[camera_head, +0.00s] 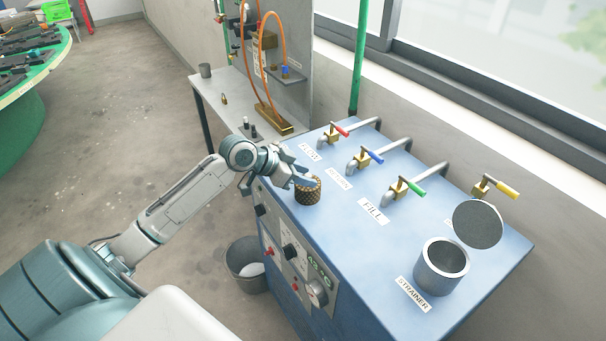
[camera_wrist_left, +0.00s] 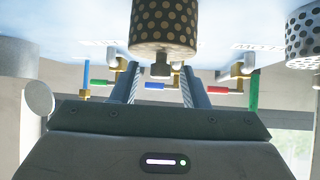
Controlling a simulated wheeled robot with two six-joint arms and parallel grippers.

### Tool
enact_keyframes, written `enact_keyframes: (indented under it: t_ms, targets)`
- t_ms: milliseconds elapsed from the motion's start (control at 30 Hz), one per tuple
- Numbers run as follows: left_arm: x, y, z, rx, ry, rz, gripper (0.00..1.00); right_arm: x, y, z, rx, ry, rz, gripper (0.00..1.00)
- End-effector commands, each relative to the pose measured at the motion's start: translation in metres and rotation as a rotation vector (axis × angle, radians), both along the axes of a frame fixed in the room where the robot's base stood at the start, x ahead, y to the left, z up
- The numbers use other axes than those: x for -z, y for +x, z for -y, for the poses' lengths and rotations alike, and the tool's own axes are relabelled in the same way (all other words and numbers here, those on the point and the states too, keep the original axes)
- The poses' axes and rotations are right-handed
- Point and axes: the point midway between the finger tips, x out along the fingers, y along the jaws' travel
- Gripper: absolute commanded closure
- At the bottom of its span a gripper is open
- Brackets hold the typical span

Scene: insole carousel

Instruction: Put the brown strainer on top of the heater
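The brown strainer (camera_head: 309,193) is a small perforated cylinder on the blue top near its left edge. My left gripper (camera_head: 298,179) is just above and beside it. In the left wrist view, which is upside down, the brown strainer (camera_wrist_left: 165,22) fills the top middle, with its dark knob between the fingers (camera_wrist_left: 158,90). Gaps show on both sides of the knob, so the gripper is open. The blue cabinet (camera_head: 365,255), with a temperature display on its front, appears to be the heater. My right gripper is not in view.
Red, blue and green taps (camera_head: 405,190) line the back. A steel pot (camera_head: 441,270) with a raised lid (camera_head: 478,224) stands near the STRAINER label (camera_head: 412,294). A silver perforated cylinder (camera_wrist_left: 305,35) shows in the wrist view. A bucket (camera_head: 246,265) stands below.

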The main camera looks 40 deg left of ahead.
Motion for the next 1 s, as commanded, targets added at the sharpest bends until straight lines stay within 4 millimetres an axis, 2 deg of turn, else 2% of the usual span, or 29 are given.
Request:
enact_keyframes:
  t_ms: [267, 867, 1000]
  targets:
    - [-0.004, -0.003, -0.003, 0.0, 0.004, 0.0, 0.59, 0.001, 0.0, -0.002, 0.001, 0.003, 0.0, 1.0]
    - [-0.039, -0.041, -0.027, 0.003, 0.008, -0.002, 0.59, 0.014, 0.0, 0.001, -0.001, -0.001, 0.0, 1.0]
    - [-0.044, -0.048, -0.034, -0.002, 0.008, -0.002, 0.59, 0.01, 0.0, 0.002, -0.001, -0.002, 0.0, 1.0]
